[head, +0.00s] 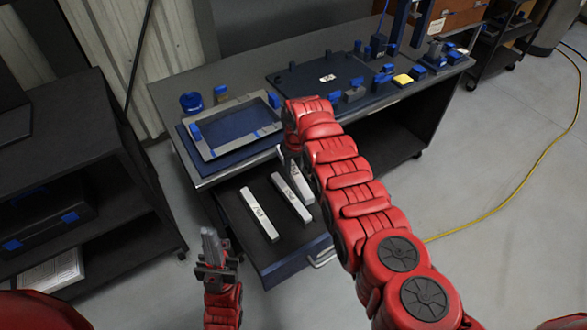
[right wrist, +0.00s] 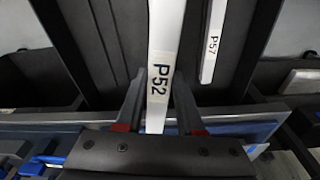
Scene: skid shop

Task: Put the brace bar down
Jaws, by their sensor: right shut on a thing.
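The brace bar, a pale bar labelled P52 (right wrist: 160,75), runs between the fingers of my right gripper (right wrist: 158,118), which is shut on it. In the head view this bar (head: 302,186) is the rightmost of three pale bars at the open drawer (head: 285,262). My red right arm hides its far end and most of the right gripper. I cannot tell whether it touches the drawer floor. The middle bar (head: 291,198) lies beside it; its label P57 (right wrist: 211,45) shows in the right wrist view. My left gripper (head: 211,240) looks shut and empty, left of the drawer.
A third bar (head: 260,215) lies further left in the drawer. A workbench (head: 180,88) above it carries a grey frame (head: 206,153), a blue round container (head: 191,102) and a dark plate with blue blocks. A dark shelf unit (head: 130,150) stands left. A yellow cable crosses the floor right.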

